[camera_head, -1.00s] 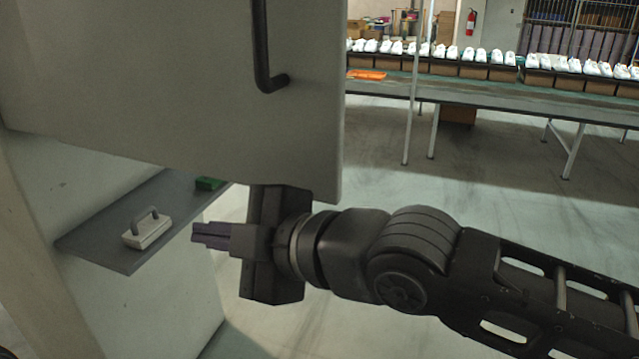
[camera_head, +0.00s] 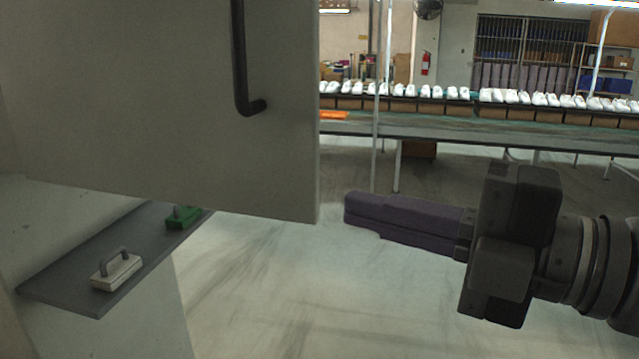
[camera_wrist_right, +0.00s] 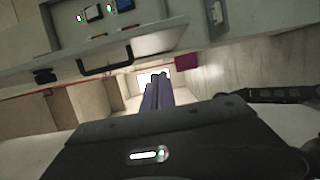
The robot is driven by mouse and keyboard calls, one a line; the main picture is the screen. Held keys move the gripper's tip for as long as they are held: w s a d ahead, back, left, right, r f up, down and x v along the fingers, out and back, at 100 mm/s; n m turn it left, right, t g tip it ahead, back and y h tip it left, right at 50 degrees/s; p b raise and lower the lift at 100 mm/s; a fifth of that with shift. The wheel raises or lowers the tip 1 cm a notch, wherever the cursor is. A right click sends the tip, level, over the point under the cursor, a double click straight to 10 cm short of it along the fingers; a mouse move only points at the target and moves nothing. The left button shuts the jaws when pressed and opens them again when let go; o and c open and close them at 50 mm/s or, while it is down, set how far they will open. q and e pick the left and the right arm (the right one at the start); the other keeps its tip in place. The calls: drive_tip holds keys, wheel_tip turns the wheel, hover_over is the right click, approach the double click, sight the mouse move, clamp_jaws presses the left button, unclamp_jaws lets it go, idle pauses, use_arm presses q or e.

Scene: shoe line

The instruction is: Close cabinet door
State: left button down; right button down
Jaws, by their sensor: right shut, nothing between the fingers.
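The pale grey cabinet door (camera_head: 160,110) fills the upper left of the head view, standing out from the cabinet. Its dark bar handle (camera_head: 240,60) is near the door's right edge. My right gripper (camera_head: 348,208) is shut and empty, pointing left, just right of the door's lower right corner in the picture, with a small visible gap. In the right wrist view its shut fingers (camera_wrist_right: 157,92) point forward, and a dark handle (camera_wrist_right: 104,66) on a grey panel lies ahead to the left. My left gripper is not in view.
A grey shelf (camera_head: 70,283) below the door carries a white-grey handled block (camera_head: 117,272) and a green one (camera_head: 183,217). A conveyor table (camera_head: 450,127) with white shoes stands at the back. The floor between is clear.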

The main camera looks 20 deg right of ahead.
sight(296, 175)
drive_tip(key=w+a+p, duration=0.1)
drive_tip(key=w, duration=0.2)
drive_tip(key=w+a+p, duration=0.1)
drive_tip(key=w+a, duration=0.1)
drive_tip(key=w, duration=0.1)
drive_tip(key=w+a+p, duration=0.1)
drive_tip(key=w, duration=0.3)
drive_tip(key=shift+a+r, duration=0.1)
drive_tip(key=shift+a, duration=0.3)
drive_tip(key=shift+w+d, duration=0.3)
drive_tip(key=shift+w, duration=0.05)
